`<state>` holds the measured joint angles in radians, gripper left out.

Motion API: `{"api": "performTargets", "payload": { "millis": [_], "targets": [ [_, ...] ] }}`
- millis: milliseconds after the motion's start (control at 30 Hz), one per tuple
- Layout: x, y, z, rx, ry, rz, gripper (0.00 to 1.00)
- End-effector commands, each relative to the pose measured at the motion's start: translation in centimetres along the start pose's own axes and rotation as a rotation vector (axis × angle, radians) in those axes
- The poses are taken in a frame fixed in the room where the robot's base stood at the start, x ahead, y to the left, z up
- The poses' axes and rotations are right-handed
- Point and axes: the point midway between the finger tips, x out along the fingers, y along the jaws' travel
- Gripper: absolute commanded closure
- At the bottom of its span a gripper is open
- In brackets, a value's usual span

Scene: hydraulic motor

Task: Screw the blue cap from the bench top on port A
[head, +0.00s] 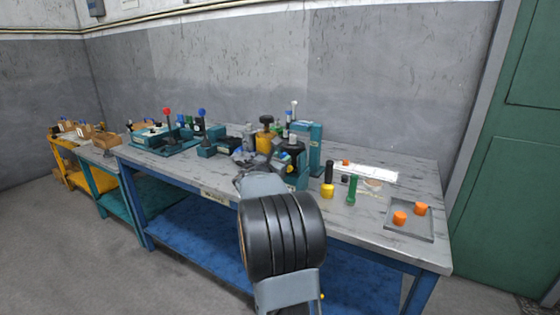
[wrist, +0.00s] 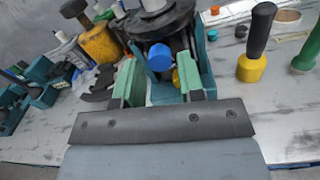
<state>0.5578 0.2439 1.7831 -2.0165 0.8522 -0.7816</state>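The blue cap (wrist: 160,57) shows in the wrist view at the front of a dark motor body (wrist: 158,22), facing me. Whether it is fully seated on a port cannot be told. My gripper (wrist: 157,70) is open, its two green fingers to the left and right of the cap with a gap on each side. A yellow part (wrist: 177,78) shows low on the motor, close to the right finger. In the head view the motor (head: 291,146) stands on the bench beyond my arm, which hides the cap and my fingers.
A yellow-based, black-handled tool (wrist: 252,62) and a green-handled tool (head: 351,190) stand right of the motor. A grey tray (head: 416,229) holds orange caps (head: 400,218). A yellow bottle (wrist: 101,42) stands left of the motor. The bench front (head: 380,230) has some clear room.

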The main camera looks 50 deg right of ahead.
Motion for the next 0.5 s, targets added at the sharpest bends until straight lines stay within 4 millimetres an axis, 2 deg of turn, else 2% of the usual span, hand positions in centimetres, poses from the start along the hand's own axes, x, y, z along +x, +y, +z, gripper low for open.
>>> {"api": "performTargets", "payload": {
  "millis": [367,500],
  "targets": [
    [-0.04,0.03,-0.10,-0.002,0.000,0.001,0.64],
    [-0.04,0.15,0.53,-0.094,0.002,0.000,0.64]
  ]
}}
